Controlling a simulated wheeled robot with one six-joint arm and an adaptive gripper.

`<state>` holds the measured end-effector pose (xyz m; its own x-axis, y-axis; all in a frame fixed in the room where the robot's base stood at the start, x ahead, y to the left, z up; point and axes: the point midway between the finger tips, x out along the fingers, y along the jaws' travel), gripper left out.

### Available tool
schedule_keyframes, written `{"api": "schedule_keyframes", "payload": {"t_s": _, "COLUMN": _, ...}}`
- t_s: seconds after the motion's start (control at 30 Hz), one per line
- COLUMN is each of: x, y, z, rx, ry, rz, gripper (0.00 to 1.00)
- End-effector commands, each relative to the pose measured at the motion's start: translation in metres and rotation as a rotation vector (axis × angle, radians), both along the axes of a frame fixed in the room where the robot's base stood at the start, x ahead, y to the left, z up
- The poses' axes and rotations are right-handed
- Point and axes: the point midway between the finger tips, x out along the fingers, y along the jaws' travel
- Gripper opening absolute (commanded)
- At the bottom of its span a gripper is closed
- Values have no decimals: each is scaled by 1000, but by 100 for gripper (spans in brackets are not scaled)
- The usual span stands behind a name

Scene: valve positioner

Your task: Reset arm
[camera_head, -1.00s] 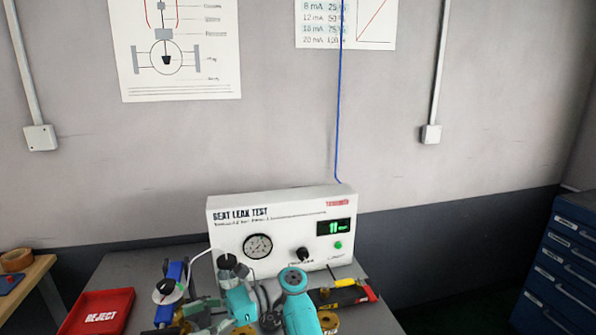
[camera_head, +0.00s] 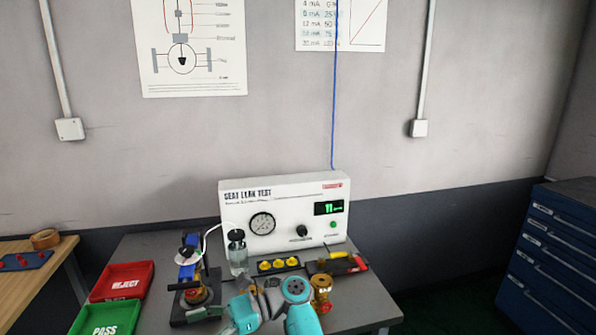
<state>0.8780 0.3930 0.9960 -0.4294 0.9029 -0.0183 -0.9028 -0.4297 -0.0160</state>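My arm with its teal joints (camera_head: 297,290) is folded low at the front edge of the bench (camera_head: 365,310). A grey end part, which looks like my gripper (camera_head: 206,312), points left beside the valve fixture. Its fingers are too small and covered to tell whether they are open or whether they hold anything. The valve fixture (camera_head: 190,275), with blue and brass parts on a dark base, stands at the left of the bench. A brass valve body (camera_head: 321,290) stands just right of my arm.
The white seat leak tester (camera_head: 285,215) stands at the back, its display reading 11. A clear bottle (camera_head: 237,255), a black tray with yellow parts (camera_head: 278,265) and tools (camera_head: 338,264) are before it. Red (camera_head: 122,280) and green (camera_head: 108,318) trays lie left. A blue cabinet (camera_head: 555,250) stands right.

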Motion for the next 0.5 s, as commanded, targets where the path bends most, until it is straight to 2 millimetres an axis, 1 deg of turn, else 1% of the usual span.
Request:
{"api": "schedule_keyframes", "payload": {"t_s": 0.17, "x": -2, "y": -4, "z": -26, "rx": -10, "ry": -27, "rz": -54, "gripper": 69}}
{"api": "schedule_keyframes", "payload": {"t_s": 0.27, "x": -4, "y": -7, "z": -45, "rx": -21, "ry": -50, "rz": -95, "gripper": 69}}
{"api": "schedule_keyframes", "payload": {"t_s": 0.37, "x": -7, "y": -11, "z": -67, "rx": -34, "ry": -79, "rz": -143, "gripper": 69}}
{"api": "schedule_keyframes", "payload": {"t_s": 0.47, "x": -10, "y": -17, "z": -93, "rx": -53, "ry": -117, "rz": -200, "gripper": 69}}
{"api": "schedule_keyframes", "payload": {"t_s": 0.5, "x": -13, "y": -21, "z": -107, "rx": -64, "ry": -135, "rz": -227, "gripper": 69}}
